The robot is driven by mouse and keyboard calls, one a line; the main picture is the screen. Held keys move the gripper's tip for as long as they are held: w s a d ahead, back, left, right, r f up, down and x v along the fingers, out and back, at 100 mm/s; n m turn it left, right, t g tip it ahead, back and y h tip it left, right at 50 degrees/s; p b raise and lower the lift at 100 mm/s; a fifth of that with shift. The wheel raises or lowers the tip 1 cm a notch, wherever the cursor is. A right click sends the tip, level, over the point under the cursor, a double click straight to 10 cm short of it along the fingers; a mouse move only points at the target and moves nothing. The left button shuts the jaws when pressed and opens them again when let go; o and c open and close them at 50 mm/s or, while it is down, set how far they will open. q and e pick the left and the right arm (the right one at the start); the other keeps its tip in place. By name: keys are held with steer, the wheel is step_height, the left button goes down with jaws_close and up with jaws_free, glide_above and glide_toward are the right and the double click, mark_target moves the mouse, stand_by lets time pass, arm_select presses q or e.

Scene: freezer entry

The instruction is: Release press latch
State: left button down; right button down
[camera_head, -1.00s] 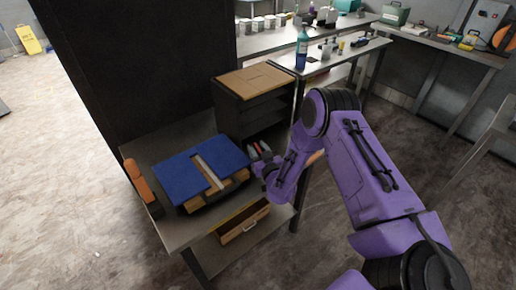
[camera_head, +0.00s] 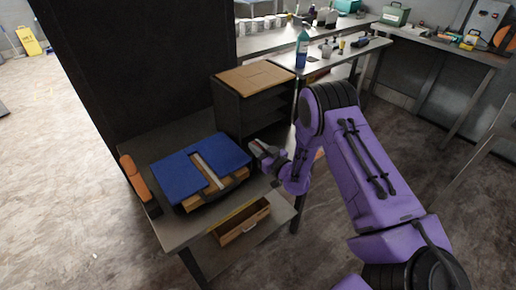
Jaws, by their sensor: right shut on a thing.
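The press (camera_head: 178,167) lies on the near metal table, with a blue top, a pale strip across it, wooden parts beneath and a dark curved bar along its front. My right gripper (camera_head: 260,150) is at the press's right end, just beyond the blue top's edge. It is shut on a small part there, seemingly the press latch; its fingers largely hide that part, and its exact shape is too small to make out. My left gripper is not in view.
A dark shelf unit with a wooden top (camera_head: 254,77) stands behind the press. An orange-and-black object (camera_head: 138,181) is at the table's left end. A blue bottle (camera_head: 302,48) stands on the back table.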

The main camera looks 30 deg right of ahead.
steer(key=c, duration=1.1)
jaws_free()
steer(key=s+b, duration=0.1)
steer(key=s, duration=0.2)
steer(key=s+b, duration=0.1)
steer(key=s, duration=0.3)
steer(key=s+d+b, duration=0.1)
steer(key=s, duration=0.2)
steer(key=shift+s, duration=0.2)
